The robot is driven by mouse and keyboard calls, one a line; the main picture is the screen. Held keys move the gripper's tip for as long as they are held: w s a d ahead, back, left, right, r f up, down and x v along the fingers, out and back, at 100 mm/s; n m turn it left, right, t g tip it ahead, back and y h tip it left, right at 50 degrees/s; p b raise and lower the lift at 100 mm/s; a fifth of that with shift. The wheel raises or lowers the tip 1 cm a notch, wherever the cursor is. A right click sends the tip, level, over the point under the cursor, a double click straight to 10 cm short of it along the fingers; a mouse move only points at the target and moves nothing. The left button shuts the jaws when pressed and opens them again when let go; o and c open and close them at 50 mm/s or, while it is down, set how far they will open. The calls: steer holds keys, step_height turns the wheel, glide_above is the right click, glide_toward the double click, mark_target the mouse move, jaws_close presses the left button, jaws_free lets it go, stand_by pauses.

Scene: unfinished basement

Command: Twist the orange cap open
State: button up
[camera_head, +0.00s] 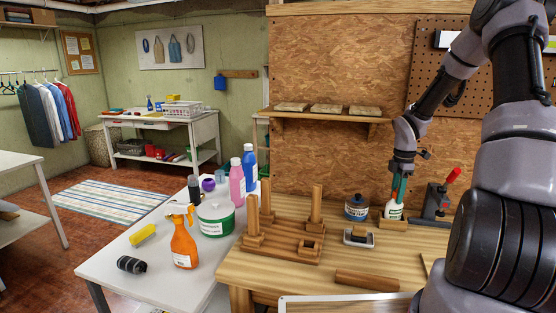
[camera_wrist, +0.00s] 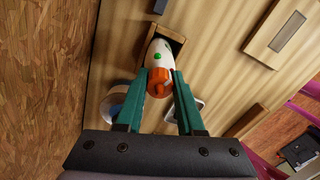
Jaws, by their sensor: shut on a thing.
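The orange cap (camera_wrist: 159,82) sits on the end of a white bottle (camera_wrist: 160,53) with green marks in the wrist view. The bottle's base is in a small wooden holder (camera_wrist: 178,40) on the workbench. In the head view the bottle (camera_head: 394,211) stands upright with a green and white label, and the cap is largely hidden by my fingers. My gripper (camera_wrist: 160,88) points down from above. Its two teal fingers are shut on the cap, one on each side. The gripper also shows in the head view (camera_head: 399,188) at the bottle's top.
A blue jar (camera_head: 356,207) stands left of the bottle, and a red-handled clamp (camera_head: 436,201) stands right. A wooden rack with upright posts (camera_head: 284,242) is farther left. A plywood wall (camera_head: 340,165) rises behind. Bench space in front of the bottle is partly clear.

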steer(key=n, duration=0.5)
steer(key=shift+s+f, duration=0.1)
steer(key=o, duration=1)
steer(key=shift+r, duration=3.6)
